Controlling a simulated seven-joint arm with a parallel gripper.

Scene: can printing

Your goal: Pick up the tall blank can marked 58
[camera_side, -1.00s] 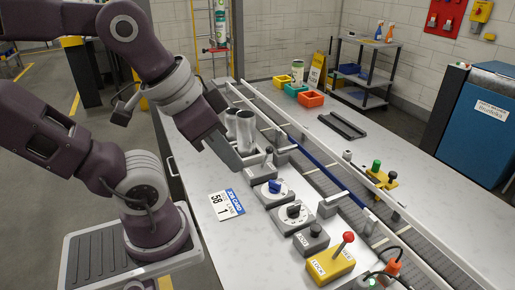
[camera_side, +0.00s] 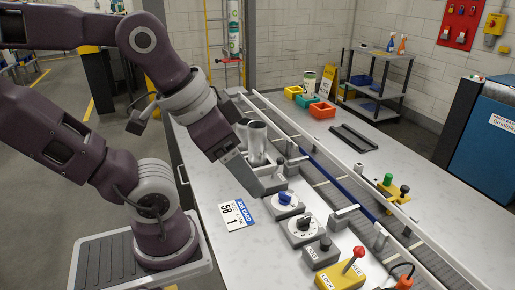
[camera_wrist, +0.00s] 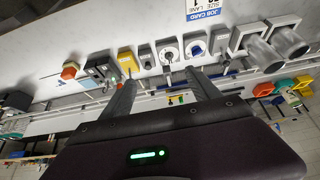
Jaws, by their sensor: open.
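Two bare metal cans stand side by side at the back left of the bench in the side view, a nearer one (camera_side: 258,143) and one partly behind it (camera_side: 242,131). The wrist view shows them at the right, as a larger can (camera_wrist: 262,54) and a second can (camera_wrist: 288,42), by square grey-framed holders. No 58 can be read on either. A job card (camera_side: 237,213) on the bench reads 58 and lane 1. My gripper (camera_side: 252,183) is in front of the cans, pointing down. In the wrist view its fingers (camera_wrist: 161,95) are wide apart and empty.
Dial boxes (camera_side: 300,229), a push-button box (camera_side: 320,252) and a yellow lever box (camera_side: 340,276) line the bench front. A conveyor (camera_side: 330,185) runs behind them. Coloured bins (camera_side: 322,111) stand at the back. The bench around the job card is clear.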

